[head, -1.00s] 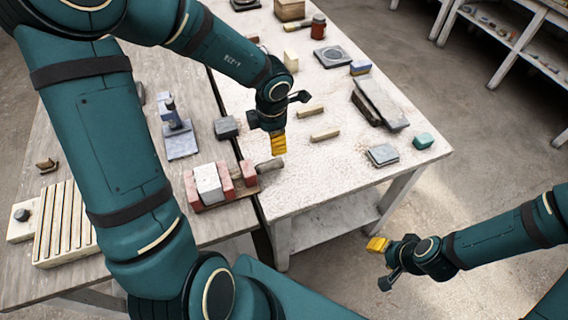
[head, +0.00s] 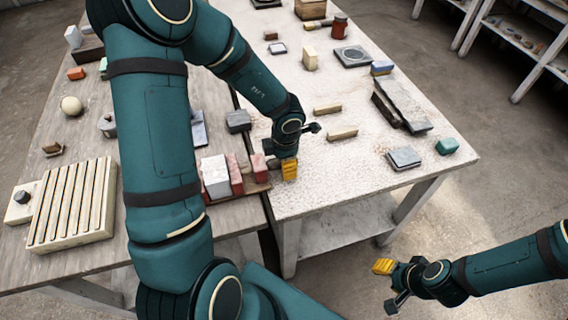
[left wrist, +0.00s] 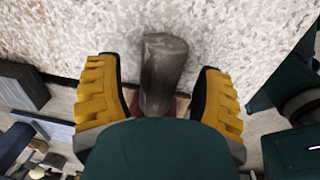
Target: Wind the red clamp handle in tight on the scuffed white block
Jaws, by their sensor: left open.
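The scuffed white block (head: 216,179) stands upright between red pieces; the left one is mostly hidden by my arm. The handle, a grey-brown cylinder rather than red, shows in the left wrist view (left wrist: 162,72), pointing away from the clamp. My left gripper (head: 287,170) is at the handle. In the left wrist view its yellow fingers (left wrist: 160,95) are open on either side of it, with gaps. My right gripper (head: 384,267) hangs over the floor, away from the tables.
A slatted cream rack (head: 72,205) lies on the wooden table at left. A grey block (head: 238,121) stands behind the clamp. Two tan sticks (head: 342,134) and a grey slab (head: 404,158) lie on the white table.

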